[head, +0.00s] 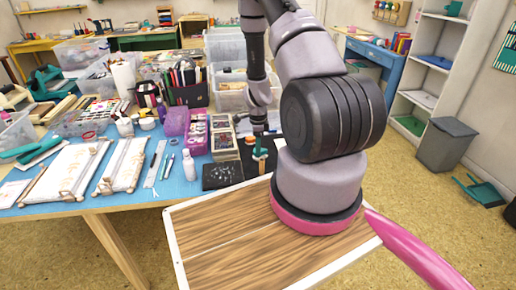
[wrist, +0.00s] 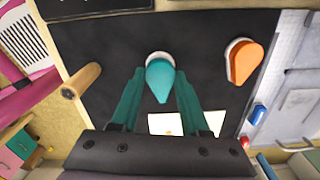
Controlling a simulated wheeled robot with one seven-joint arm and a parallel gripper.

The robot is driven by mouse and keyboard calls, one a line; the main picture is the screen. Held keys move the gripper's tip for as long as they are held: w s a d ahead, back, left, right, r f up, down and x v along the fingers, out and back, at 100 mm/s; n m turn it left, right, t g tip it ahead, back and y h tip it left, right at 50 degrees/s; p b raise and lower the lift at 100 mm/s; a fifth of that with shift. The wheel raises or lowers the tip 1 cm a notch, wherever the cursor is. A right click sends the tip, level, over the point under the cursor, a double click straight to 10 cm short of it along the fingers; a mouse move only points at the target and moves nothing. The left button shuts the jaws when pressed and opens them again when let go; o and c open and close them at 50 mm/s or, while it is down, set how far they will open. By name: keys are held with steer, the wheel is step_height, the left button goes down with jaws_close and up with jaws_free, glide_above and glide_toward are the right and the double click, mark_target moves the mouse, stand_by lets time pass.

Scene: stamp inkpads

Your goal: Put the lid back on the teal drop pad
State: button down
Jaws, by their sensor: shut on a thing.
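In the wrist view my gripper (wrist: 160,78) has its two teal fingers on either side of a teal drop-shaped lid (wrist: 160,82) and is shut on it. The lid's point faces back toward my wrist. A white rounded edge of the teal drop pad (wrist: 158,55) shows just beyond the lid's round end. I cannot tell whether the lid touches the pad or is held just above it. In the head view my gripper (head: 261,156) is small, over the dark mat at the table's right end, and the lid is hard to make out.
An orange drop pad (wrist: 244,63) with a white edge lies to the right on the black mat (wrist: 210,35). White cards (wrist: 180,123) lie near my wrist. A wooden cylinder (wrist: 82,80) is at the left. The blue table (head: 150,195) is crowded with boxes and tools.

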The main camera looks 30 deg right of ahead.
steer(key=shift+f, duration=0.55)
stand_by(1.4)
jaws_free()
stand_by(0.3)
steer(key=shift+r, duration=0.15)
steer(key=shift+r, duration=3.4)
jaws_close()
steer(key=shift+f, duration=0.3)
